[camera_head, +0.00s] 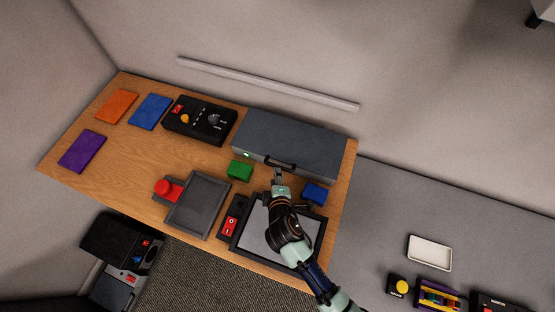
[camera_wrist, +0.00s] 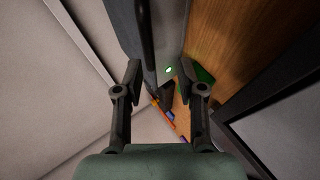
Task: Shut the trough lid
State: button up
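The trough (camera_head: 300,136) is a long dark grey box at the back right of the wooden table. Its grey lid looks flat and lies over the box, with no gap that I can see. A black bar handle (camera_head: 281,163) sits at its front edge, and a small green light glows beside it. My gripper (camera_head: 278,176) is just in front of the handle. In the wrist view its two fingers (camera_wrist: 161,80) are apart with nothing between them. The handle (camera_wrist: 146,35) shows beyond the fingertips there, apart from them.
A green block (camera_head: 240,170) and a blue block (camera_head: 315,193) flank my gripper. A black-framed grey panel (camera_head: 310,254) lies under my arm. A grey tray (camera_head: 199,205), a red button (camera_head: 165,187) and a black control box (camera_head: 200,120) stand to the left.

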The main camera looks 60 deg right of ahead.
jog(key=v, duration=0.8)
jog(key=shift+r, duration=0.1)
jog(key=w+a+r+m+t+y, duration=0.1)
jog(key=w+a+r+t+y, duration=0.15)
jog(key=w+a+r, duration=0.35)
jog(key=w+a+r+m+t+y, duration=0.1)
jog(key=w+a+r+t+y, duration=0.2)
jog(key=a+r, duration=0.55)
jog(key=w+a+r+m+t+y, duration=0.1)
jog(key=w+a+r+y, duration=0.35)
jog(key=a+r, duration=0.3)
notch_tip(320, 180, up, 18)
jog(key=a+p, duration=0.1)
jog(key=p, duration=1.6)
jog(key=shift+a+f+p, duration=0.15)
jog(key=shift+a+p, duration=0.2)
